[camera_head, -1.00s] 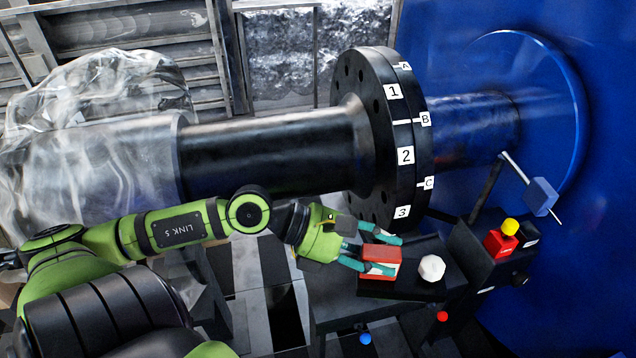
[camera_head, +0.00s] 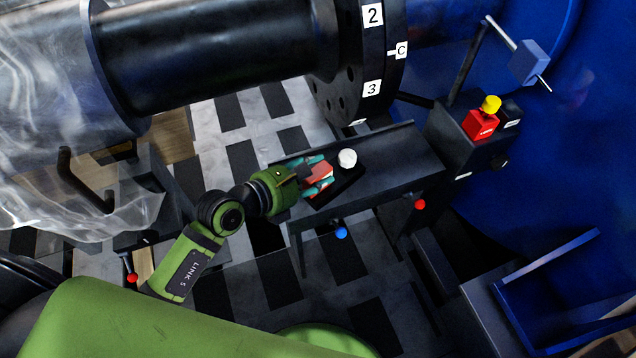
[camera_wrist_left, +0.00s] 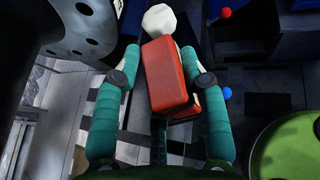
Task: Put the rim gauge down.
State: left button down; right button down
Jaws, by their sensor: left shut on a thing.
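The rim gauge, which I take to be the red block (camera_head: 319,174), sits between the teal fingers of my left gripper (camera_head: 322,178). The left gripper is shut on it, over a dark tray (camera_head: 348,183) on the grey bench. In the left wrist view the block (camera_wrist_left: 168,77) lies tilted between both fingers (camera_wrist_left: 163,80), which hide part of its sides. I cannot tell whether its underside touches the tray. My right gripper is not in view.
A white faceted knob-like piece (camera_head: 347,158) stands just past the block. The bench (camera_head: 395,165) is clear to the right. The large black flange (camera_head: 365,60) hangs above and behind. A red box with a yellow top (camera_head: 482,122) stands on a pedestal at right.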

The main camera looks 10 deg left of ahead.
aim_at(337, 185)
pick_arm(q)
jog(key=d, duration=0.1)
jog(key=d+f, duration=0.1)
jog(key=d, duration=0.1)
jog(key=w+d+f+b, duration=0.1)
jog(key=shift+w+d+f, duration=0.1)
jog(key=shift+d+f, duration=0.05)
jog(key=shift+d, duration=0.25)
jog(key=shift+w+f, duration=0.15)
jog(key=shift+f, duration=0.05)
jog(key=shift+w+a+f+b, duration=0.9)
jog(key=shift+w+a+f, duration=0.25)
jog(key=shift+a+f, duration=0.5)
jog(key=shift+w+a+f+b, duration=0.85)
jog(key=shift+w+a+f, duration=0.45)
jog(key=shift+f, duration=0.6)
jog(key=shift+w+a+f+b, duration=0.9)
jog(key=shift+w+a+f, duration=0.15)
jog(key=shift+a+f, duration=0.65)
jog(key=shift+d+f, duration=0.15)
jog(key=shift+d, duration=0.05)
jog(key=c, duration=0.8)
grip_release()
jog(key=shift+s+f, duration=0.2)
jog(key=shift+f, duration=0.05)
jog(key=shift+o, duration=0.5)
jog(key=shift+s+a+r, duration=0.1)
jog(key=shift+r, duration=0.05)
